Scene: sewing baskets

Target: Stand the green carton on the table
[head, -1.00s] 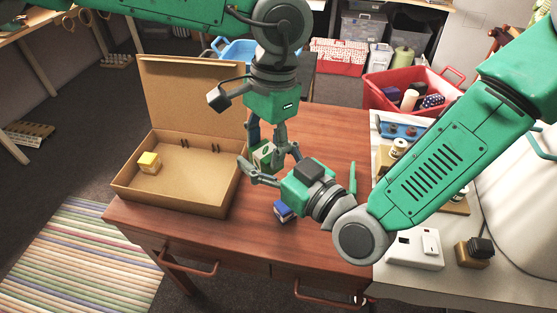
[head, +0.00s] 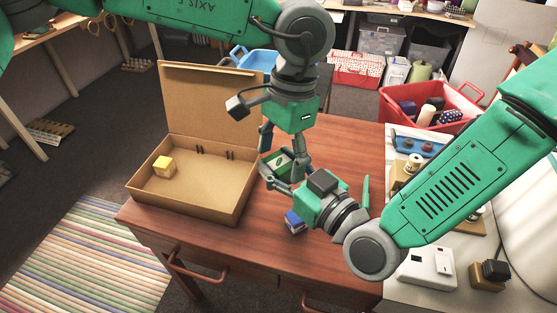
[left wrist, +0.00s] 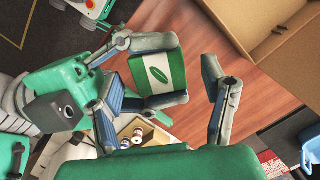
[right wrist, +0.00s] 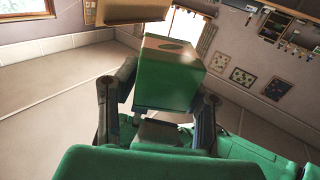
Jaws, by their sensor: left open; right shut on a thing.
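The green carton (head: 276,164), with a white label and a green leaf mark, is held above the wooden table (head: 340,150) beside the open cardboard box. My right gripper (head: 281,176) is shut on it. The left wrist view shows the carton (left wrist: 160,72) between the right gripper's fingers, and the right wrist view shows its green side (right wrist: 165,78) between them. My left gripper (head: 284,158) is open, its fingers spread either side of the carton without clear contact. The left arm partly hides the carton in the head view.
The cardboard box (head: 228,207) stands open at the table's left, with a yellow cube (head: 164,166) inside. A red basket (head: 466,108) is behind at right.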

